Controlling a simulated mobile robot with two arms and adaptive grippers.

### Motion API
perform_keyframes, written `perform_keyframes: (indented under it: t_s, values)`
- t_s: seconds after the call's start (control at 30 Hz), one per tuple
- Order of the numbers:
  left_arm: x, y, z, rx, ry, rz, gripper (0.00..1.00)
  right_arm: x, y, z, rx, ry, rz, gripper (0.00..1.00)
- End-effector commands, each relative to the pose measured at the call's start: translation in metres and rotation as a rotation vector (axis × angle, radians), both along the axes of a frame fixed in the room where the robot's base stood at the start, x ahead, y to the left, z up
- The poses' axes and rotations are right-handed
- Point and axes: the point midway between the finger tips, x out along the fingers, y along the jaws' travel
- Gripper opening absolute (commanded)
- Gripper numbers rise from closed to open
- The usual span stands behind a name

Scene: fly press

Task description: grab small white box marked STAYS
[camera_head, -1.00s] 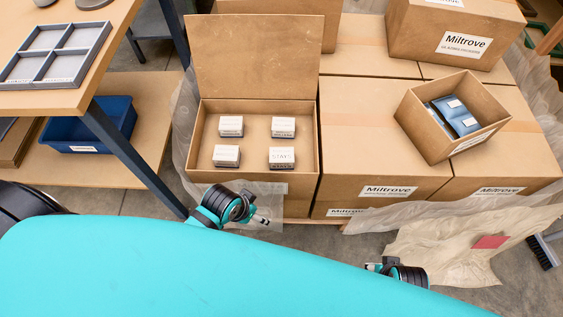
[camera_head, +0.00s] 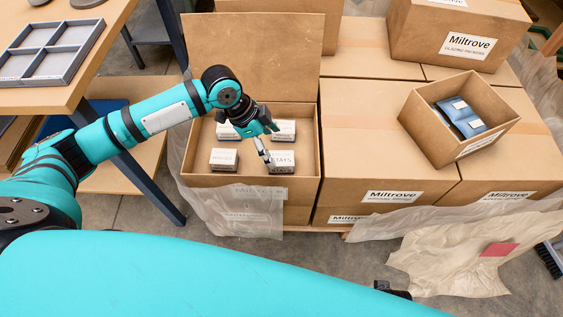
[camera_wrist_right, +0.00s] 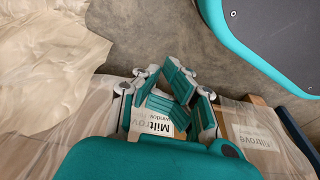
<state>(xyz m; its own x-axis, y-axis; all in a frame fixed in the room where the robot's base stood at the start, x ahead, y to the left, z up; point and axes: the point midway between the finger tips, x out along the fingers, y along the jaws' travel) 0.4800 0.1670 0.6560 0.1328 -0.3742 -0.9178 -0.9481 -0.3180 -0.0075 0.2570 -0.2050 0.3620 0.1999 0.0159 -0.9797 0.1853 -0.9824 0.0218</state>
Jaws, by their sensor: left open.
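The small white box marked STAYS (camera_head: 284,161) sits at the front right inside the open cardboard carton (camera_head: 307,180). Its upper left is partly behind my left gripper (camera_head: 267,146). That gripper is open, points down into the carton and has a fingertip close to the left side of the box; I cannot tell whether they touch. Three similar white boxes share the carton: front left (camera_head: 224,158), back left (camera_head: 227,131) and back right (camera_head: 285,130); the gripper partly covers the back pair. My right gripper (camera_wrist_right: 166,80) shows in the right wrist view, its finger opening unclear.
A smaller open carton (camera_head: 497,125) with blue packets stands on closed cartons at right. A table with a grey divided tray (camera_head: 55,52) is at left. The carton's raised lid (camera_head: 255,55) stands behind it. Clear plastic film (camera_head: 235,212) hangs over its front.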

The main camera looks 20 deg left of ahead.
Motion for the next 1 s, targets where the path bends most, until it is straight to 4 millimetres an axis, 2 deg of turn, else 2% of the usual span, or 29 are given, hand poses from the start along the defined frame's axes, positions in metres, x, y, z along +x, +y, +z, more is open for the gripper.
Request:
perform_keyframes:
  t_s: [0.03,0.1,0.27,0.47,0.7,0.83,1.0]
  values:
    - [0.010,0.016,0.009,0.014,-0.002,-0.002,0.80,-0.003,0.000,-0.010,0.000,0.005,0.001,0.00]
    - [0.017,0.029,0.019,0.017,0.005,-0.006,0.80,-0.007,-0.001,-0.019,-0.001,0.008,0.002,0.00]
    - [0.023,0.041,0.024,0.013,0.014,-0.006,0.80,-0.010,-0.001,-0.027,0.000,0.009,0.002,0.00]
    - [0.026,0.028,-0.009,0.012,0.019,-0.008,0.80,0.002,0.001,-0.009,0.001,-0.006,0.000,0.00]
    - [0.033,0.009,-0.057,0.012,0.016,-0.008,0.80,0.018,0.002,0.026,0.003,-0.027,-0.004,0.00]
    - [0.035,0.001,-0.075,0.012,0.016,-0.007,0.80,0.021,0.003,0.042,0.003,-0.033,-0.006,0.00]
    - [0.037,-0.002,-0.084,0.012,0.014,-0.006,0.80,0.023,0.003,0.052,0.003,-0.037,-0.007,0.00]
